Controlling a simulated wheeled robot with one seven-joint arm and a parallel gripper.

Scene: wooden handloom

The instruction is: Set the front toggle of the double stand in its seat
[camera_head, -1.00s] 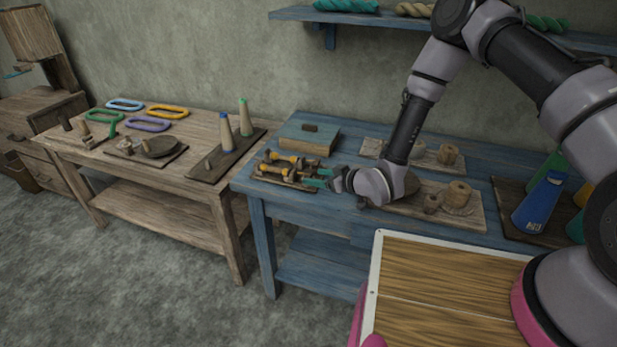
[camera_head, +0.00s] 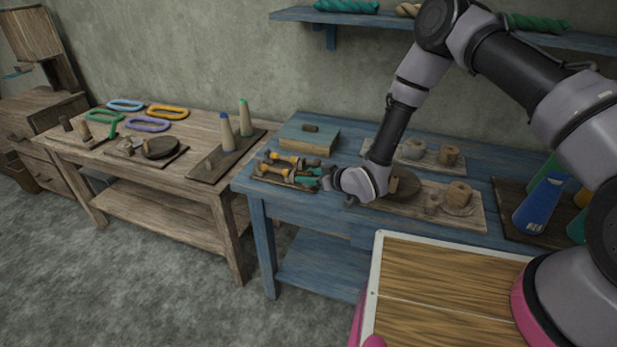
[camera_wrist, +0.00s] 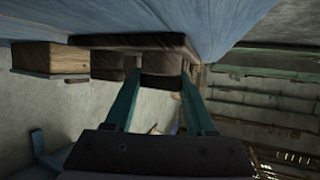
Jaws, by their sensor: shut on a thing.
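The double stand (camera_head: 285,183) is a small dark board near the left front corner of the blue table. Two toggles with dark and orange-yellow parts lie across it, a front toggle (camera_head: 277,172) and a rear toggle (camera_head: 283,158). My gripper (camera_head: 305,179) reaches in from the right, low at the stand's right end, its teal fingers shut on the front toggle's near end. In the wrist view, my gripper (camera_wrist: 160,82) has a dark piece between its fingertips, close to the stand's board (camera_wrist: 140,41). The seat itself is hidden, so I cannot tell how the toggle sits.
Boards with wooden spools (camera_head: 458,195) lie to the right, under and beyond my wrist. A wooden table (camera_head: 165,180) stands to the left.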

